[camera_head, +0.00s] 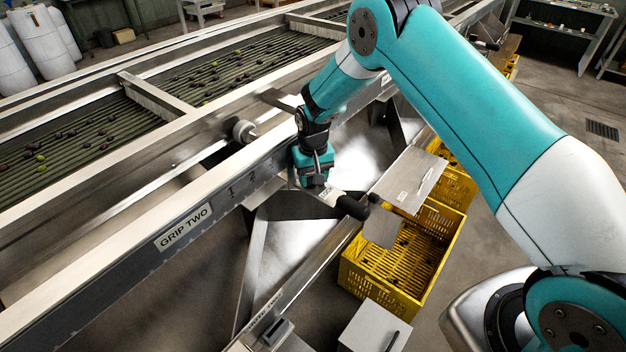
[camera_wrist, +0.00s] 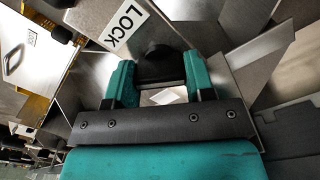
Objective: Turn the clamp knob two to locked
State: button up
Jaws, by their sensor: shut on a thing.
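My gripper (camera_head: 318,178) is at the machine's side rail, its jaws pointing down. In the wrist view, its two teal fingers (camera_wrist: 160,78) are shut on a dark knob (camera_wrist: 158,60), which I take to be clamp knob two. A white label reading LOCK (camera_wrist: 125,24) lies beside the knob, at its upper left in the wrist view. In the head view the knob is mostly hidden by the gripper. A pale plate with a black cylindrical end (camera_head: 352,207) shows just below the gripper. The knob's exact angle cannot be told.
The long rail (camera_head: 120,270) carries a GRIP TWO label (camera_head: 183,228) and a scale. Rollers with small fruit (camera_head: 60,150) lie beyond. Yellow crates (camera_head: 400,290) and metal chutes (camera_head: 410,180) stand close on the right.

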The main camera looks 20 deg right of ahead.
jog(key=shift+m, duration=0.4)
jog(key=o, duration=0.9)
jog(key=shift+r, duration=0.1)
notch_tip(320, 180, up, 17)
jog(key=b, duration=0.3)
jog(key=shift+r+b, duration=0.15)
jog(key=shift+b, duration=0.2)
